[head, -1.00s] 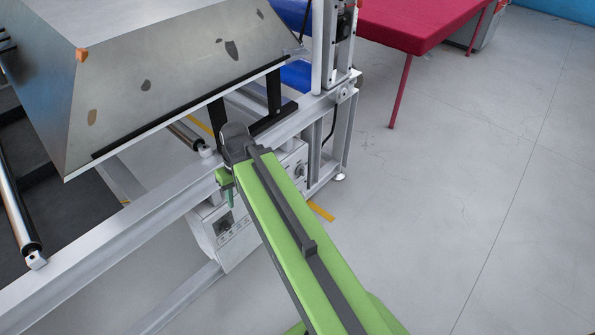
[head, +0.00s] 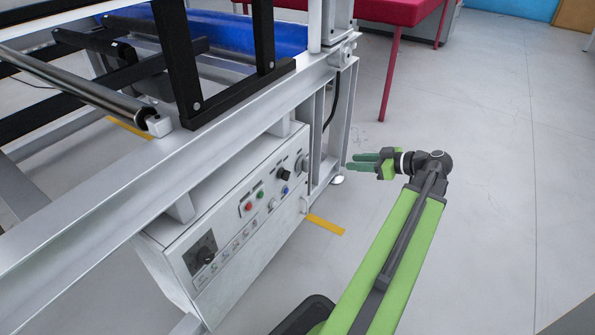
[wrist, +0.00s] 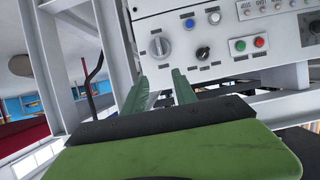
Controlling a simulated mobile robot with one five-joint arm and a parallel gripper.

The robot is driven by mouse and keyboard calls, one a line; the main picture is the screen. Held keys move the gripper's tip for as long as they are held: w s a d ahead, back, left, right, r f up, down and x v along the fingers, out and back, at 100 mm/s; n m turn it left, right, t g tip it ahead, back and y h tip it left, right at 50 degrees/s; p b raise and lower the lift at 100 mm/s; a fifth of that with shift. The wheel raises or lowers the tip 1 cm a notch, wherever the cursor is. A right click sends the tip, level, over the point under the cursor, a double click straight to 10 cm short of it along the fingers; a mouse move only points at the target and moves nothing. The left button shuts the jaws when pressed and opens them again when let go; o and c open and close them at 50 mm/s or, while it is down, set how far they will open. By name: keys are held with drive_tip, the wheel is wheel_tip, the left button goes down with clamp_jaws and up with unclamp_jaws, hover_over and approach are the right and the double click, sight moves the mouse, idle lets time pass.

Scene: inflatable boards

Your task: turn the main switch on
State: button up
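A light grey control panel (head: 235,225) hangs under the frame's beam in the head view. At its left end is a black square plate with a rotary switch (head: 203,254); at its right end is a larger grey knob (head: 301,165). I cannot tell which is labelled as the main switch. My gripper (head: 348,162) points left toward the panel's right end, apart from it. In the wrist view the grey knob (wrist: 160,47) lies just beyond the two green fingers (wrist: 160,76), which are apart with nothing between them. The black plate (wrist: 311,28) is at the right edge.
Between them sit a black knob (head: 284,175), a blue button (head: 285,190), a red button (head: 249,206) and a green button (head: 260,194). A frame post (head: 320,140) stands beside the panel's right end. Floor to the right is clear.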

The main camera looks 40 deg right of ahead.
drive_tip(key=b, duration=0.6)
approach(308, 160)
drive_tip(key=x, duration=0.7)
drive_tip(key=shift+w+a+f, duration=0.1)
drive_tip(key=shift+w+f, duration=0.05)
drive_tip(key=shift+f, duration=0.05)
drive_tip(key=shift+w+a+f, duration=0.1)
drive_tip(key=shift+w, duration=0.4)
drive_tip(key=shift+c, duration=0.2)
clamp_jaws()
